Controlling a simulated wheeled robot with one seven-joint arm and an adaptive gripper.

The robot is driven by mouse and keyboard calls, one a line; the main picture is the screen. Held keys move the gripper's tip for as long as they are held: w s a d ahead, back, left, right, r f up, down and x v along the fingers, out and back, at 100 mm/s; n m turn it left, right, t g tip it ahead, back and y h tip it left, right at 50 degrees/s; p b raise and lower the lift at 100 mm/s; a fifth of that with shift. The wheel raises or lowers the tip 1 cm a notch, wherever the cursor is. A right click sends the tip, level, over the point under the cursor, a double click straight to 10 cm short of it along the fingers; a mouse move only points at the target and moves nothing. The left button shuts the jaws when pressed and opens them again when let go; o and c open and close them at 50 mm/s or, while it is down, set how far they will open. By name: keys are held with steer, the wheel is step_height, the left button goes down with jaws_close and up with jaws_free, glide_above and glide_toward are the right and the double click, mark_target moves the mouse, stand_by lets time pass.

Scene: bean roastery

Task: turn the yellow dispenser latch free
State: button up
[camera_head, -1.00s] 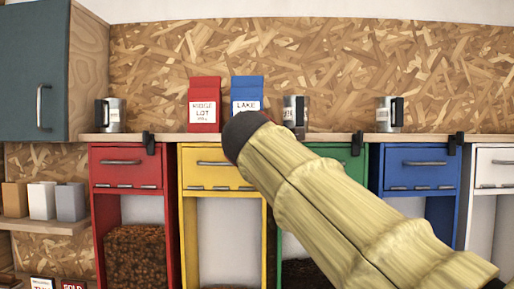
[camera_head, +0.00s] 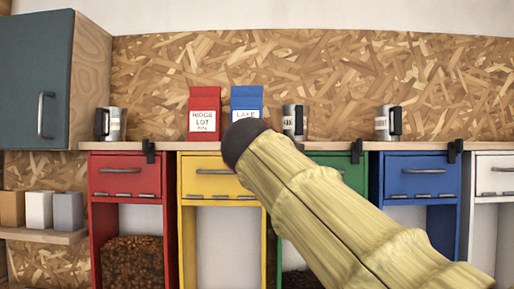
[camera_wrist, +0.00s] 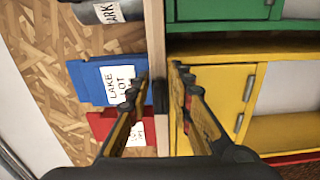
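The yellow dispenser (camera_head: 216,182) stands under the shelf between the red and green ones. Its front also shows in the wrist view (camera_wrist: 226,95), turned on its side. A small black latch (camera_wrist: 160,97) sits on the shelf edge by the yellow dispenser in the wrist view. My arm hides this latch in the head view. My gripper (camera_wrist: 160,72) is open, with one finger on each side of the latch. I cannot tell whether either finger touches it. In the head view my arm covers the gripper.
A red bag (camera_head: 204,113) and a blue bag (camera_head: 246,103) stand on the shelf (camera_head: 340,146), close behind the latch. Metal mugs (camera_head: 293,121) stand there too. Other black latches sit by the red (camera_head: 149,150), green (camera_head: 357,151) and blue (camera_head: 454,150) dispensers.

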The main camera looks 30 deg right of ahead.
steer(key=shift+o, duration=0.4)
steer(key=shift+s+a, duration=0.1)
steer(key=shift+s, duration=0.05)
steer(key=v, duration=1.1)
steer(key=shift+s+a, duration=0.2)
steer(key=shift+s, duration=0.05)
steer(key=w+a+f+m+g+y, duration=0.1)
steer(key=a+f+m+y, duration=0.1)
steer(key=f, duration=0.6)
steer(key=w+a+f+m+g+y, duration=0.1)
steer(key=a+f+g+y, duration=0.1)
steer(key=f, duration=0.6)
steer(key=s+a+f+m+g+y+b, duration=0.2)
steer(key=s+f, duration=0.4)
steer(key=f, duration=1)
steer(key=s+a+f+m+g+y+b, duration=0.2)
steer(key=s+f, duration=0.4)
steer(key=f, duration=1)
steer(key=s+a+f+m+g+y+b, duration=0.2)
steer(key=s+f+b, duration=0.4)
steer(key=f, duration=1.1)
steer(key=shift+s+a+m, duration=0.6)
steer(key=shift+a+m, duration=0.1)
steer(key=shift+m, duration=0.3)
